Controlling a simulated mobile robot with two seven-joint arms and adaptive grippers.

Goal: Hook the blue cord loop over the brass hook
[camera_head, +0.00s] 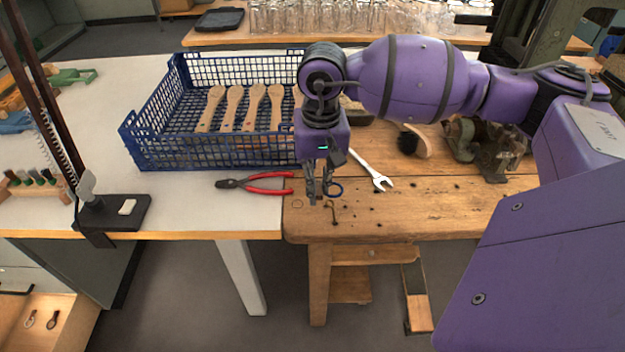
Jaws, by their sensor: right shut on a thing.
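My right gripper (319,199) reaches down over the front left part of the wooden bench. It is shut on the blue cord loop (340,191), a small dark blue ring that shows just right of the fingertips. The brass hook (334,209) is small and thin and stands near the bench's front edge, just below and right of the fingertips in the picture. The loop appears apart from the hook, above it; the exact height gap is hard to tell. The fingers hide part of the loop. My left gripper is not in view.
A blue crate (150,152) with wooden brush handles (232,108) stands left. Red-handled pliers (268,183) lie left of the gripper, a wrench (371,170) behind it to the right. The bench's front right is mostly clear.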

